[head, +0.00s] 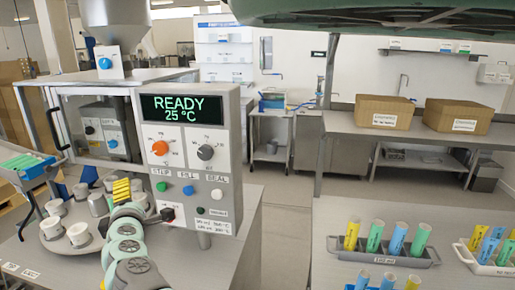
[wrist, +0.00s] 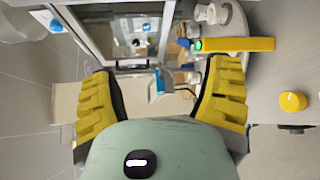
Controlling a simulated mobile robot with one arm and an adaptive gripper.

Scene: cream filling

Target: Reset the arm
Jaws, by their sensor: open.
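My gripper (head: 121,190) is at the lower left of the head view, in front of the filling machine and left of its control panel (head: 190,150). In the wrist view, its two yellow fingers stand wide apart (wrist: 161,72), with nothing between them. My mint-green arm reaches up to it from the bottom edge of the head view. The panel's display reads READY, 25 °C. Below are an orange knob (head: 160,148), a grey knob (head: 205,152), and green, blue and white buttons. Part of the panel's lower left edge is hidden by my arm.
White cups (head: 79,234) stand on a round turntable (head: 60,249) left of my gripper. A glass-fronted cabinet (head: 95,120) is behind. At right, a steel table holds a rack of coloured tubes (head: 385,252). Cardboard boxes (head: 384,110) sit on a rear bench. An open aisle lies between.

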